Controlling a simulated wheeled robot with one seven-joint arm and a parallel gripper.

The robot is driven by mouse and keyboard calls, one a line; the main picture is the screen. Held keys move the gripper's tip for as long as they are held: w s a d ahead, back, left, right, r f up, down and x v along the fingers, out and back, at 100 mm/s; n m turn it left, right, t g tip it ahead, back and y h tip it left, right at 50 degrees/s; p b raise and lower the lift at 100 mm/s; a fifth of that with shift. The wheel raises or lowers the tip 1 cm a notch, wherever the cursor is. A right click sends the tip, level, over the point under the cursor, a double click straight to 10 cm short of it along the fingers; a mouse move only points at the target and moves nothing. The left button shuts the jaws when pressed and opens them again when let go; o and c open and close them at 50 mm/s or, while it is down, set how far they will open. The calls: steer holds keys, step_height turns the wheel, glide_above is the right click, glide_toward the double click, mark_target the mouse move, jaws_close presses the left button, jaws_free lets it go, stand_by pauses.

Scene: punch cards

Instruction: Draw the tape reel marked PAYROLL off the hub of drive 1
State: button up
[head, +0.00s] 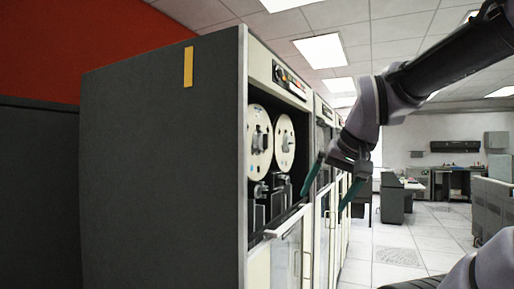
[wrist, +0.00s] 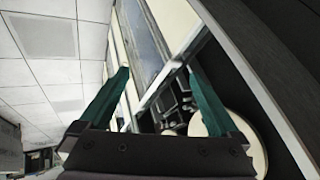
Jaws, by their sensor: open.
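Two cream tape reels, a left reel (head: 257,148) and a right reel (head: 286,146), are mounted side by side on dark hubs in the nearest tape drive (head: 252,205) in the head view. No PAYROLL marking or drive number is readable, so I cannot tell which reel is the marked one. My gripper (head: 324,199) is open and empty, its teal fingers pointing down in front of the drive, to the right of and lower than the reels. In the wrist view, parts of cream reels show behind the right finger and palm of my gripper (wrist: 158,72).
The drive's dark side panel (head: 165,165) with a yellow strip (head: 188,67) fills the left. An open glass door or frame (head: 288,222) sticks out below the reels. More cabinets continue behind my gripper. The tiled floor (head: 408,240) on the right is mostly clear.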

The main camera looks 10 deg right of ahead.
steer(key=shift+o, duration=0.2)
steer(key=m+t+y, duration=0.3)
steer(key=y, duration=1)
glide_toward(258, 114)
steer(key=a, duration=0.1)
steer(key=shift+w+d+x, duration=0.1)
steer(key=shift+w+x, duration=0.05)
steer(key=shift+x, duration=2.25)
steer(key=shift+w+d+x, duration=0.1)
steer(key=shift+w+x, duration=0.05)
steer(key=shift+x, duration=2.25)
jaws_close()
